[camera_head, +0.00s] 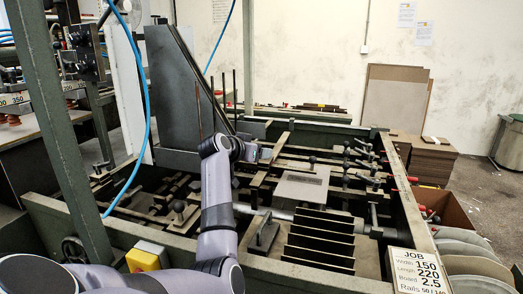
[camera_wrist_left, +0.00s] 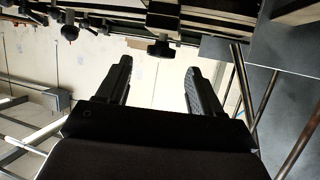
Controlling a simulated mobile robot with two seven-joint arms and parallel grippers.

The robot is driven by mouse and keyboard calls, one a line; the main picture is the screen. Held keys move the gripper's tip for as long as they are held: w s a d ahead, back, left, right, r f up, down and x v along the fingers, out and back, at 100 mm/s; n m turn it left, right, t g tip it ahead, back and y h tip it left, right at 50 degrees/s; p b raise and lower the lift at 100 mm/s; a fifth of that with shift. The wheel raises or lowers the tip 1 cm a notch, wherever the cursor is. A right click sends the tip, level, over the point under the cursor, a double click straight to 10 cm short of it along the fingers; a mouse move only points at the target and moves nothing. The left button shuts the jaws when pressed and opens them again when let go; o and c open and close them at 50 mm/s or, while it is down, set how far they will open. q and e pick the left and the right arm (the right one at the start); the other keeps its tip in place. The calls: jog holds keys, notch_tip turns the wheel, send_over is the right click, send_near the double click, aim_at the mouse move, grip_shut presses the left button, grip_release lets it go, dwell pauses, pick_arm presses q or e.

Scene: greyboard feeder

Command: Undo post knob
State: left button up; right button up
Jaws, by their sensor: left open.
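My left arm reaches in from the bottom left in the head view, and its gripper (camera_head: 262,153) is over the far middle of the feeder frame. In the left wrist view the two dark fingers (camera_wrist_left: 158,68) are spread apart with nothing between them. A dark round knob (camera_wrist_left: 161,47) is just beyond the gap between the fingertips, apart from them. A second dark knob (camera_wrist_left: 70,32) is farther left. In the head view several black knobs stand on the feeder, such as one at the left (camera_head: 179,206); which is the post knob I cannot tell. My right gripper is not in view.
A green feeder frame (camera_head: 330,277) surrounds bars and rods. Dark upright plates (camera_head: 320,240) are at its front. A tall grey panel (camera_head: 175,90) and thin upright rods (camera_head: 234,88) stand near my arm. A job sign (camera_head: 418,270) is at the front right corner.

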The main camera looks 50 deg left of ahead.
aim_at(262, 162)
pick_arm(q)
jog(key=shift+x, duration=2)
jog(key=c, duration=1.1)
